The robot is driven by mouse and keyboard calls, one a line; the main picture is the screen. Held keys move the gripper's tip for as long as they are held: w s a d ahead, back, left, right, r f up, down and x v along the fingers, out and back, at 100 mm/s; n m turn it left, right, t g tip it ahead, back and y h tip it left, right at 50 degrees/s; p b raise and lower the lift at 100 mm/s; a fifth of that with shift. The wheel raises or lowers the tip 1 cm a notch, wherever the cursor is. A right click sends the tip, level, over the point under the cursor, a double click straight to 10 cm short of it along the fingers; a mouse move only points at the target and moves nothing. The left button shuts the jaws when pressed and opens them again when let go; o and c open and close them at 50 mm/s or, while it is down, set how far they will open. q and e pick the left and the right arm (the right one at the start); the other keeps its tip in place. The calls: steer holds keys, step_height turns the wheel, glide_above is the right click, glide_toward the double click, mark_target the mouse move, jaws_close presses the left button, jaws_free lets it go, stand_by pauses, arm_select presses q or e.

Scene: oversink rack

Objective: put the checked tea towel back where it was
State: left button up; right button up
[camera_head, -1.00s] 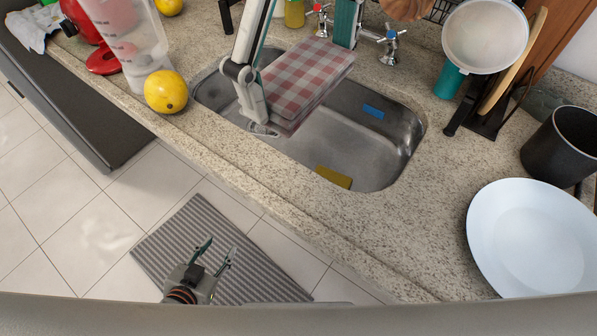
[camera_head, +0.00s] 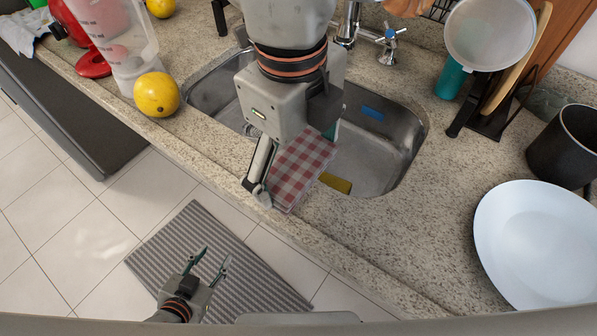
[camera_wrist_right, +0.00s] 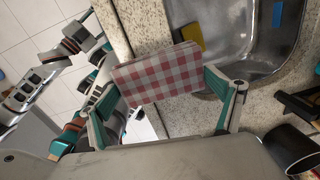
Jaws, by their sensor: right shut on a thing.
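The red-and-white checked tea towel (camera_head: 304,166) is folded into a flat pad. My right gripper (camera_head: 292,172) is shut on it and holds it over the sink's near rim and the counter's front strip. In the right wrist view the towel (camera_wrist_right: 158,76) sits between the two fingers of my right gripper (camera_wrist_right: 165,95). I cannot tell its exact height above the counter. My left gripper (camera_head: 213,258) is open and empty, low in front of the counter, above the striped floor mat.
The steel sink (camera_head: 385,150) holds a blue sponge (camera_head: 373,113) and a yellow sponge (camera_head: 336,182). A lemon (camera_head: 157,94) and a clear jug (camera_head: 122,50) stand left. A white plate (camera_head: 535,245), black pot (camera_head: 566,145) and dish rack (camera_head: 480,122) stand right. Counter (camera_head: 385,235) before the plate is clear.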

mark_target(298, 178)
step_height(298, 178, down, 4)
steer(key=shift+r, duration=0.1)
steer(key=o, duration=1.2)
steer(key=shift+o, duration=0.2)
